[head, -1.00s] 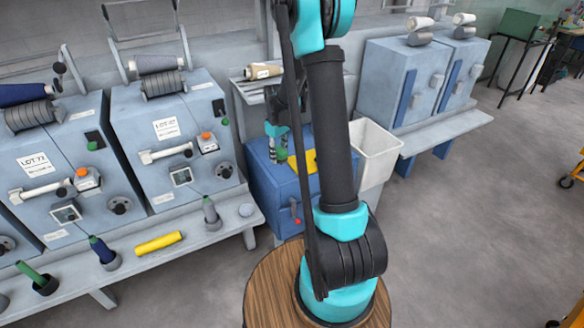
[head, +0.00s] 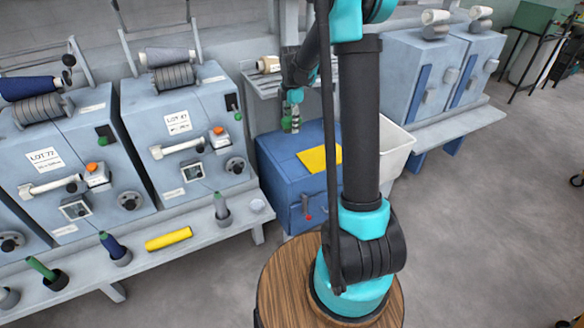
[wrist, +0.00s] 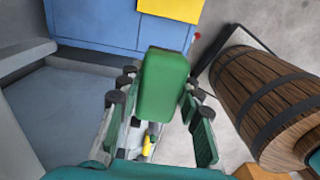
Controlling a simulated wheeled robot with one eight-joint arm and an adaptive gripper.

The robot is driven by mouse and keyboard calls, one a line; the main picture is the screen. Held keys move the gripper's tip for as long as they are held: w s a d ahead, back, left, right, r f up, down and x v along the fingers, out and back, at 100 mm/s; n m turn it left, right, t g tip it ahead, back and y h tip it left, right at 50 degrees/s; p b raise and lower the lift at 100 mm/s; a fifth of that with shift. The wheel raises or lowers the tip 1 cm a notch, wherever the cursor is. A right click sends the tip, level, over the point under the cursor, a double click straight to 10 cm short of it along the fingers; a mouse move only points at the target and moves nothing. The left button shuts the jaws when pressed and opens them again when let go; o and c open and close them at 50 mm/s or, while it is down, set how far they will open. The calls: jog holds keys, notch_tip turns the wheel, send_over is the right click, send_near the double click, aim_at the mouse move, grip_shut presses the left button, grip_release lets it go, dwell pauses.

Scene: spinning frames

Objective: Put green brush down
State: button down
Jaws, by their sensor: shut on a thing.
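My gripper (wrist: 160,112) is shut on the green brush (wrist: 163,85), a green block held between its fingers in the wrist view. In the head view the gripper (head: 290,124) is small, behind my arm, to the left of the yellow sheet (head: 318,158) on the blue cabinet (head: 290,182). The brush's green also shows faintly there. The wrist view shows the blue cabinet (wrist: 100,22) and part of the yellow sheet (wrist: 170,8) beyond the brush. I cannot tell the brush's height over the cabinet.
A white bin (head: 396,150) stands right of the cabinet, partly behind my arm. Grey-blue machines stand left and back right. A low bench (head: 85,278) holds a yellow cylinder (head: 168,239) and several bobbins. A shelf with a cone is behind the gripper. Floor at right is open.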

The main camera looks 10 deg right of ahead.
aim_at(292, 168)
notch_tip(292, 168, down, 20)
jog(key=shift+r, duration=0.15)
dwell(0.4)
jog(key=c, duration=1)
grip_release()
jog(key=shift+c, duration=0.2)
notch_tip(292, 168, up, 11)
jog(key=s+d+r+m+t, duration=0.1)
jog(key=s+r+m, duration=0.35)
jog(key=s, duration=0.25)
jog(key=s+d+r+m+t, duration=0.1)
jog(key=s+r+m, duration=0.35)
jog(key=s, duration=0.25)
jog(key=s+d+f+m+t, duration=0.2)
jog(key=s+m, duration=1)
jog(key=s, duration=0.4)
jog(key=shift+s+m, duration=0.25)
jog(key=shift+m, duration=0.05)
